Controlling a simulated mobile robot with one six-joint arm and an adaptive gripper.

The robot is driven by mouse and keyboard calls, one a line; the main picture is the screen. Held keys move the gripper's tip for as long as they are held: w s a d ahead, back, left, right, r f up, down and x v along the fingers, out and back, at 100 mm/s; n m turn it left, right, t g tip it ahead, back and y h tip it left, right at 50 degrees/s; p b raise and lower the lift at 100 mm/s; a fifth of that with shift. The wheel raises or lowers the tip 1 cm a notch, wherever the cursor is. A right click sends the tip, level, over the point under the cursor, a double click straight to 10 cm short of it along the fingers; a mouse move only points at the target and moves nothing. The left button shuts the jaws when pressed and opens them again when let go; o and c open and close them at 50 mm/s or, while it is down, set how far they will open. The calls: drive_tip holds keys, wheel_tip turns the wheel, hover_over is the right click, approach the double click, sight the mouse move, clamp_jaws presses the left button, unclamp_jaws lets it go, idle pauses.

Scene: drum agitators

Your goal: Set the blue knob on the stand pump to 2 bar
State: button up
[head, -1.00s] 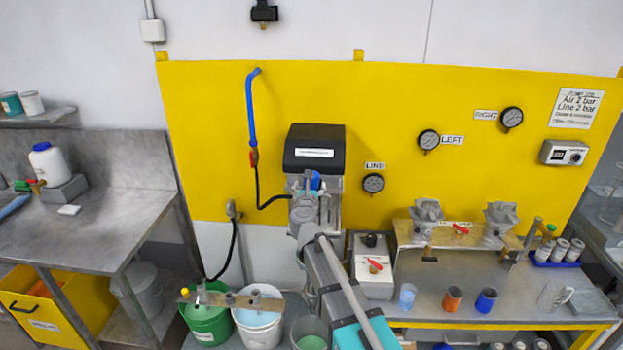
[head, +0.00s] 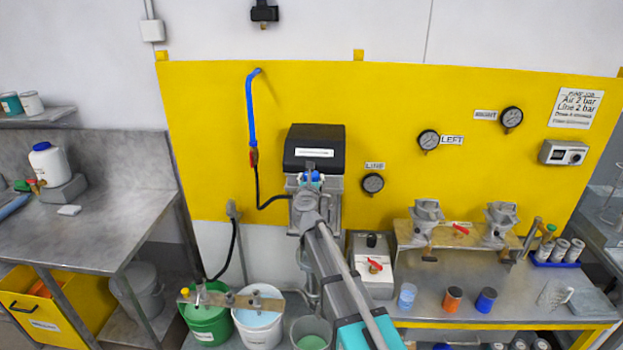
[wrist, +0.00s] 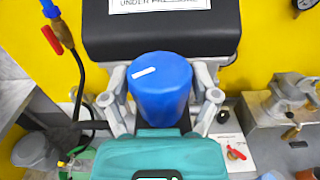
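The blue knob (wrist: 160,88) with a white mark on its top fills the middle of the wrist view, in front of the black pump head. It shows small in the head view (head: 312,177), partly covered by my gripper. My gripper (wrist: 163,98) is open, with one grey finger at the left and one at the right of the knob. A gap shows at the right finger; contact at the left is unclear. The stand pump's black head (head: 314,149) carries a white label. The LINE gauge (head: 372,183) is right of the pump; its needle is too small to read.
A sign (head: 577,107) reads Air 2 bar, Line 2 bar. A blue hose with a red valve (head: 253,157) hangs left of the pump. A box with a red lever (head: 374,266) stands at the right. Buckets (head: 258,325) stand below; a bench with cups (head: 452,299) lies right.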

drive_tip(key=c, duration=0.5)
drive_tip(key=shift+m+h, duration=0.4)
drive_tip(key=shift+h, duration=0.2)
drive_tip(key=shift+w+a+m+g+h, duration=0.15)
drive_tip(key=shift+m+g+h, duration=0.15)
drive_tip(key=shift+m+h, duration=1)
drive_tip(key=m+g+h, duration=0.1)
drive_tip(key=m+h, duration=0.1)
drive_tip(key=h, duration=0.1)
drive_tip(key=m+g+h, duration=0.1)
drive_tip(key=h, duration=0.2)
drive_tip(key=shift+m+g+h, duration=0.4)
drive_tip(key=m+g+h, duration=0.3)
drive_tip(key=shift+g+h, duration=0.4)
drive_tip(key=shift+m+g+h, duration=0.5)
drive_tip(key=shift+m+g, duration=0.3)
